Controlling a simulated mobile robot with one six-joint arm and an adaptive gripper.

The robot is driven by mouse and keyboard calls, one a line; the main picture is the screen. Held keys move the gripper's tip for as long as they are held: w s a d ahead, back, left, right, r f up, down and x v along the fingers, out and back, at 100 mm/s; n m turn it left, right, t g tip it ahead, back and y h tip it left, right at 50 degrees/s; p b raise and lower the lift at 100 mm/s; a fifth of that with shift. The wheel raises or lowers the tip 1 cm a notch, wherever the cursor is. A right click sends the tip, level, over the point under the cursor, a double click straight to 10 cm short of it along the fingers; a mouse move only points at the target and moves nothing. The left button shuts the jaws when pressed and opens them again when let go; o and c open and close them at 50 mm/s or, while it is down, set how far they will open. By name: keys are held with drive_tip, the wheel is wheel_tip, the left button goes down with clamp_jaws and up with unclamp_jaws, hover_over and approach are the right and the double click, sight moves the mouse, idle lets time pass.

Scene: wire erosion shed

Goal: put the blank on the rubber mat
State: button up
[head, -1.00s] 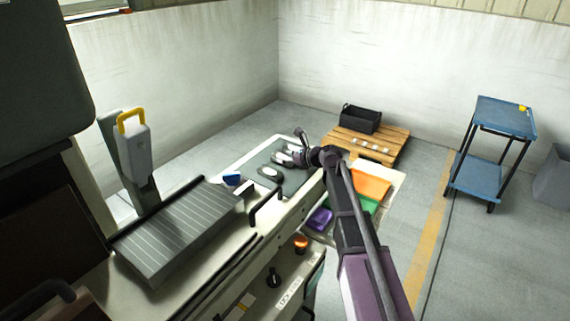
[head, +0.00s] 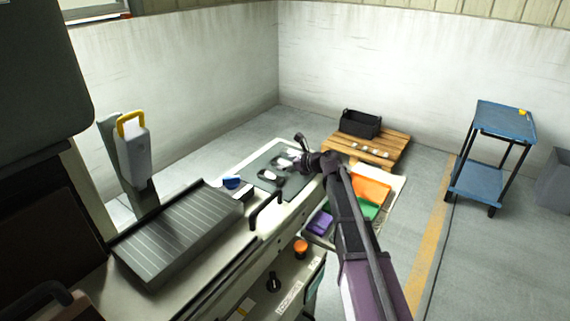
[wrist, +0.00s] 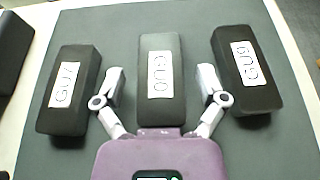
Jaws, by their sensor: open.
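In the wrist view, three dark blocks with white lettered labels lie on a dark grey-green mat (wrist: 195,30): a left block (wrist: 72,112), a middle block (wrist: 160,108) and a right block (wrist: 243,98). I cannot tell which one, if any, is the blank. My gripper (wrist: 160,90) is open, its fingers on either side of the middle block, with gaps visible. Whether they are down at its height is unclear. In the head view the mat (head: 258,163) lies on the pale bench, and my gripper (head: 290,163) is over its right part, hiding some of the blocks.
A ribbed grey slab (head: 175,235) and a blue item (head: 231,182) are left of the mat. A black handle (head: 265,208) rises at the bench's front edge. Coloured trays (head: 370,190) and a pallet (head: 385,150) with a black bin (head: 360,123) stand beyond. A blue cart (head: 505,120) is right.

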drive_tip(key=shift+r, duration=0.25)
drive_tip(key=p+v, duration=0.4)
drive_tip(key=v, duration=0.6)
drive_tip(key=shift+s+d+r, duration=0.1)
drive_tip(key=shift+s+d, duration=0.05)
drive_tip(key=shift+s+d+r+p, duration=0.2)
drive_tip(key=shift+s+d+p, duration=0.2)
drive_tip(key=shift+d, duration=0.2)
